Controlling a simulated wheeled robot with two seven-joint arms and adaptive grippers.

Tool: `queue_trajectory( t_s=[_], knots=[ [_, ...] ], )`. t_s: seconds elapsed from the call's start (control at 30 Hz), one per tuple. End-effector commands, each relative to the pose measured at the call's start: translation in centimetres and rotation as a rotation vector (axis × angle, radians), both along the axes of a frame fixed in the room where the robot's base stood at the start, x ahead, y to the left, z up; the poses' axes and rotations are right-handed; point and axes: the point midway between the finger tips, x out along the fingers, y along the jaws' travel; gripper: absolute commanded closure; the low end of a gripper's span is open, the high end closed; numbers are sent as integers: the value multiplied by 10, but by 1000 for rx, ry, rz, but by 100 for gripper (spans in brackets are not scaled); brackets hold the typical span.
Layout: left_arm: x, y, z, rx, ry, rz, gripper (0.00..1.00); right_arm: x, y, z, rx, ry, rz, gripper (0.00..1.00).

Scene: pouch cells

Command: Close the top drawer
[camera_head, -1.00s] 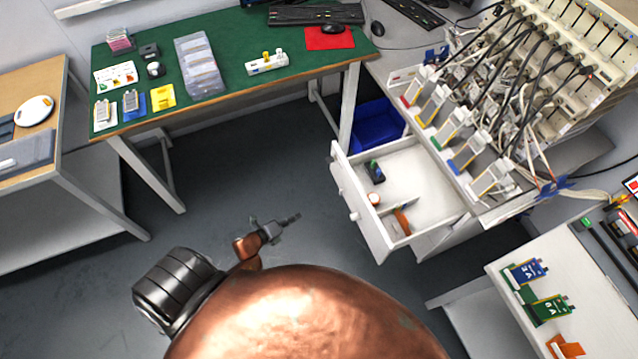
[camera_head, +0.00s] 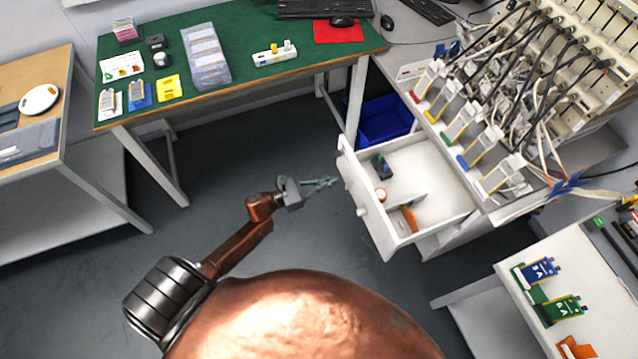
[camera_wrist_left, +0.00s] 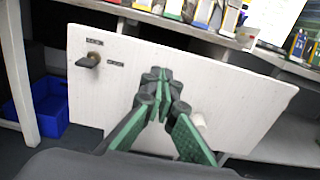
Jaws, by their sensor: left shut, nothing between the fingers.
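The white top drawer (camera_head: 421,184) stands pulled out below the tester bench in the head view. My right gripper is not in view.
A green-topped table (camera_head: 240,55) is behind. The floor (camera_head: 240,150) around my arm is clear.

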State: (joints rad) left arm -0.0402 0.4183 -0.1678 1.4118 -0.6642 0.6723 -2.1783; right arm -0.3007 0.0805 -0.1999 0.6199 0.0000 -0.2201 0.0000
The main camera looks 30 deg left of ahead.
Motion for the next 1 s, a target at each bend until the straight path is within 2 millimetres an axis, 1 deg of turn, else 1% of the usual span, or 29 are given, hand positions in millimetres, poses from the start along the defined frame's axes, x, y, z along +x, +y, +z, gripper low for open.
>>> queue_trajectory(
  t_s=[0.03,0.2,0.4,0.77,0.8,0.83,1.0],
  knots=[
    [9,-8,1,-1,-2,-2,100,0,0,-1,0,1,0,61],
    [33,-27,0,-1,0,-3,100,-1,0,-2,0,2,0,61],
    [49,-39,-1,-2,2,-3,100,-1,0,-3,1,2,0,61],
    [52,-42,-1,-2,3,-3,100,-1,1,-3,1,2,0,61],
    [52,-33,-1,1,3,-2,100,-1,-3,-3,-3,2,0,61],
    [52,-36,-1,0,3,-2,100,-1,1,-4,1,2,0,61],
    [56,-43,-1,-2,2,-1,100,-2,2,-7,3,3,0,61]
  ],
)
